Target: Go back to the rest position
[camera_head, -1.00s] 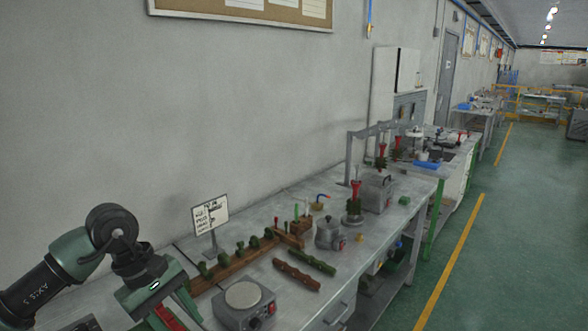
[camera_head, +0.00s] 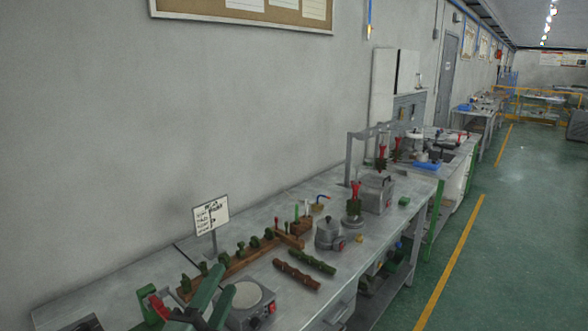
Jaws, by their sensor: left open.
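My left gripper (camera_head: 183,299) is at the bottom left of the head view, over the near end of the workbench (camera_head: 120,284). Its green fingers stand apart, with red and dark parts between them, and I see nothing held in it. It partly covers the round-topped hot plate (camera_head: 248,296). The lower part of the gripper and most of the left arm are cut off by the frame. My right gripper is not in view.
A wooden rack with green pieces (camera_head: 237,260), two toothed strips (camera_head: 304,268), a metal pot (camera_head: 328,233) and a small sign (camera_head: 211,215) stand on the bench. A grey wall runs behind. The green floor (camera_head: 500,270) at the right is clear.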

